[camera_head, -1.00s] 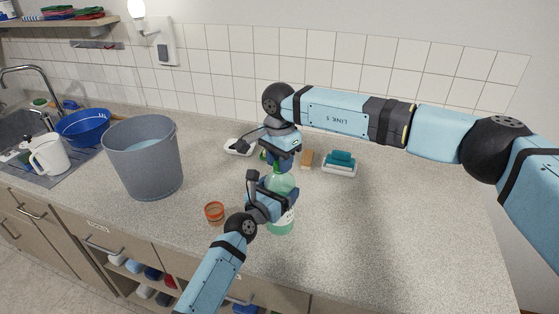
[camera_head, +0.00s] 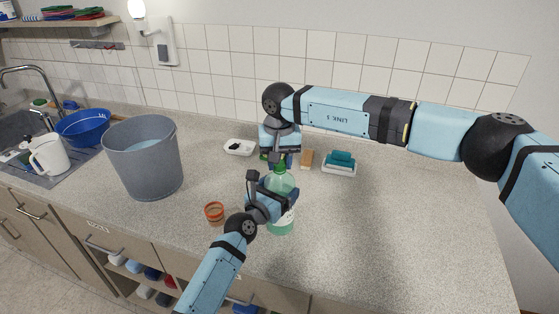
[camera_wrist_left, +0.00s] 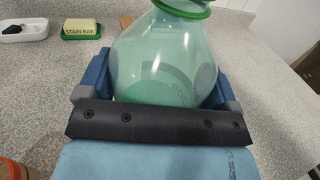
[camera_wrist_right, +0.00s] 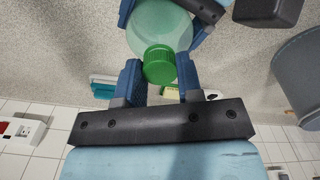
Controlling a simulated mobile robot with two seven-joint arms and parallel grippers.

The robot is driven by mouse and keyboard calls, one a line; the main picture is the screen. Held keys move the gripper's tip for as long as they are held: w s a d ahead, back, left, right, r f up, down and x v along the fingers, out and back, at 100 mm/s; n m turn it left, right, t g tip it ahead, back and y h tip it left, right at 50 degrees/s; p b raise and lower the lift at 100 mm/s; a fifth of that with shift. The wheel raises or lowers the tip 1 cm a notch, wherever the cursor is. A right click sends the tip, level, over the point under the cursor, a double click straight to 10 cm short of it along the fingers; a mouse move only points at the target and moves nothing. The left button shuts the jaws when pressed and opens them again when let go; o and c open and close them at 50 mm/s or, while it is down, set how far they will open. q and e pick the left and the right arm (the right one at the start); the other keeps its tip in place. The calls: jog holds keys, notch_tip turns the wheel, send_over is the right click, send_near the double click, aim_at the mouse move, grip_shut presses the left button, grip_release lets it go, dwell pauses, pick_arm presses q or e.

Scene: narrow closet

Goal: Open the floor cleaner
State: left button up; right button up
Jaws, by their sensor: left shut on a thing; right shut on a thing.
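The floor cleaner is a translucent green bottle (camera_head: 281,183) standing upright on the counter; its body also fills the left wrist view (camera_wrist_left: 165,65). Its green cap (camera_wrist_right: 159,64) sits at the bottle's top in the right wrist view. My left gripper (camera_head: 274,195) is shut around the bottle's body from the front. My right gripper (camera_head: 279,160) points down from above, its fingers shut on the cap. In the right wrist view the blue fingers (camera_wrist_right: 158,80) flank the cap on both sides. Whether the cap has loosened cannot be told.
A grey bucket (camera_head: 143,165) stands left on the counter, with a small orange cup (camera_head: 214,213) between it and the bottle. The right counter is clear.

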jog(key=shift+r, duration=0.2)
jog(key=shift+r, duration=0.9)
jog(key=shift+r, duration=2)
pick_arm(q)
jog(key=o, duration=1.5)
jog(key=shift+s, duration=0.1)
